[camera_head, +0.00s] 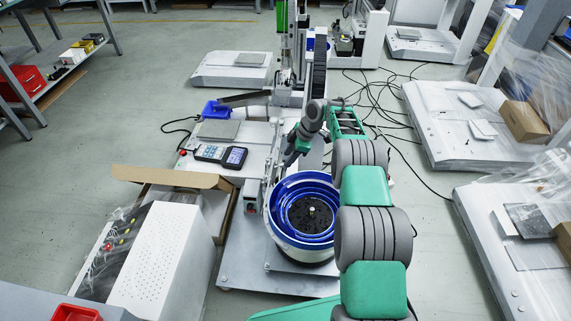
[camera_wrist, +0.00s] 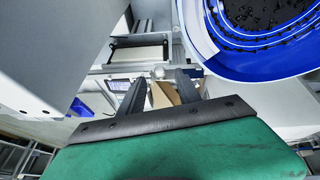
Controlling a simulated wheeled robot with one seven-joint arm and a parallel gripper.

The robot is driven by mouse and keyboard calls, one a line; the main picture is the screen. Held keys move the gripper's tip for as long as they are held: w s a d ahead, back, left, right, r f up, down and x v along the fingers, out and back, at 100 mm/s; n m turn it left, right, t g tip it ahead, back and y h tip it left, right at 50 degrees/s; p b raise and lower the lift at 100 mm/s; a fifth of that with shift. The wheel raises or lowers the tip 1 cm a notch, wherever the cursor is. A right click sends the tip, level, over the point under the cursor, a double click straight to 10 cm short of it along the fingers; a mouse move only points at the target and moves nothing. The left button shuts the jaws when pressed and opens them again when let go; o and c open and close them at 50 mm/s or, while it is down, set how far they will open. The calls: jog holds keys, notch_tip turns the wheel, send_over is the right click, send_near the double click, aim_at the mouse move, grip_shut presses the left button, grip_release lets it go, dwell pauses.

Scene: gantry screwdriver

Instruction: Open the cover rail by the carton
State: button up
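My gripper (camera_head: 290,158) hangs above the machine, left of the blue-rimmed bowl feeder. In the wrist view, my gripper (camera_wrist: 161,78) has its two dark fingers apart. A light metal rail with a small rounded fitting (camera_wrist: 159,73) lies beyond the fingertips; I see no clear contact. The open brown carton (camera_head: 218,187) stands left of the machine in the head view. A pale upright bar (camera_head: 252,193) between carton and bowl may be the cover rail, but I cannot tell for sure. Brown board (camera_wrist: 187,92) shows behind the fingers in the wrist view.
The bowl feeder (camera_head: 272,213) stands close right of my gripper; its blue rim (camera_wrist: 220,62) fills the wrist view's upper right. A handheld pendant (camera_head: 221,155) lies on the machine's base plate. A white perforated box (camera_head: 165,262) stands at front left. Cables lie on the floor behind.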

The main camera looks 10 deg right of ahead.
jog(key=x, duration=0.3)
jog(key=shift+w+a+f+b, duration=0.1)
jog(key=shift+a+f+b, duration=0.05)
jog(key=shift+f+b, duration=0.25)
grip_shut()
